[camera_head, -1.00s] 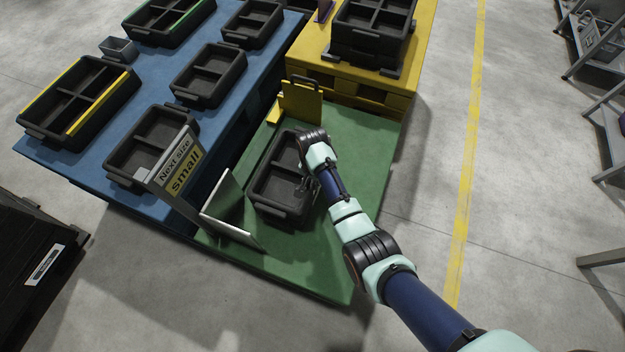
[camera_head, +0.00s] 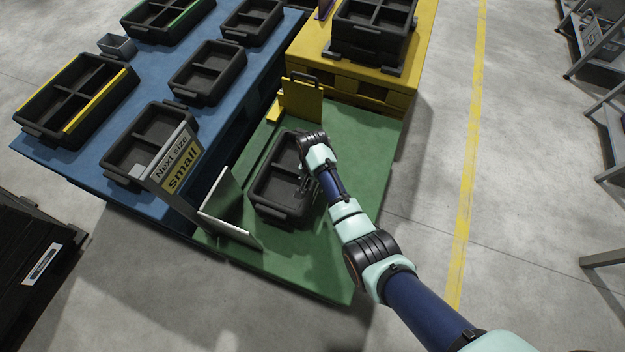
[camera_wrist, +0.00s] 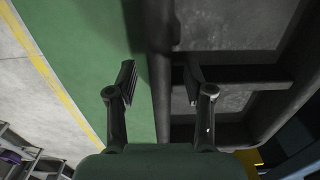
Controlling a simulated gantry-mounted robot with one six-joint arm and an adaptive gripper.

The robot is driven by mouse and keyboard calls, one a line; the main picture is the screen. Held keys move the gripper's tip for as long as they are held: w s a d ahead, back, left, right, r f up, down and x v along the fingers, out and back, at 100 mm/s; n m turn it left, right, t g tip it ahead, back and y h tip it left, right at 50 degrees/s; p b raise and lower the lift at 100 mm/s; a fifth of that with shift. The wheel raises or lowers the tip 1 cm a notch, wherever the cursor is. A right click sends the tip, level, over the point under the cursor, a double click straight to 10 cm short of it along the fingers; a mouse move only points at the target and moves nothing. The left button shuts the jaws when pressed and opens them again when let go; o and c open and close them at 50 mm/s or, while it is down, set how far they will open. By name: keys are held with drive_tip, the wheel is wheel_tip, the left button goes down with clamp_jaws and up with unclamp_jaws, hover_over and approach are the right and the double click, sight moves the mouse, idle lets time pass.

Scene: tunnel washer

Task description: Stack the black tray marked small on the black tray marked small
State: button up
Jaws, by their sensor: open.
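My gripper (camera_wrist: 158,85) is open over this tray's right long wall (camera_wrist: 159,60). In the wrist view one finger is over the green surface outside the wall and the other is on the compartment side. I cannot tell whether the fingers touch the wall. Other small black trays sit on the blue platform: one (camera_head: 128,160) beside the sign, one (camera_head: 186,84) behind it and one (camera_head: 231,34) further back.
A yellow upright stop (camera_head: 302,103) and a grey angled plate (camera_head: 222,208) stand on the green platform (camera_head: 352,215) near the tray. Larger trays stand on the blue platform (camera_head: 60,155) and on the yellow platform (camera_head: 420,60). Grey shelving (camera_head: 600,80) stands at the right.

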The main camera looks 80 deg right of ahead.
wheel_tip(320, 180, up, 12)
idle(0.4)
idle(0.7)
drive_tip(key=w+a+r+n+t+h+p, duration=0.1)
drive_tip(key=w+a+r+n+t+p, duration=0.3)
drive_tip(key=w+a+r, duration=0.55)
drive_tip(key=w+a+r+n+t+h+p, duration=0.25)
drive_tip(key=w+a+r+n, duration=0.4)
drive_tip(key=a, duration=0.55)
drive_tip(key=s+a+r+n+t+y+p, duration=0.1)
drive_tip(key=a+r+n+t+y+p, duration=0.15)
drive_tip(key=a+r+n, duration=0.45)
drive_tip(key=s+a+r+n+t+y+p, duration=0.15)
drive_tip(key=a+r+t, duration=0.25)
drive_tip(key=a+r, duration=0.75)
wheel_tip(320, 180, up, 35)
drive_tip(key=p, duration=3.7)
drive_tip(key=shift+a+p, duration=0.4)
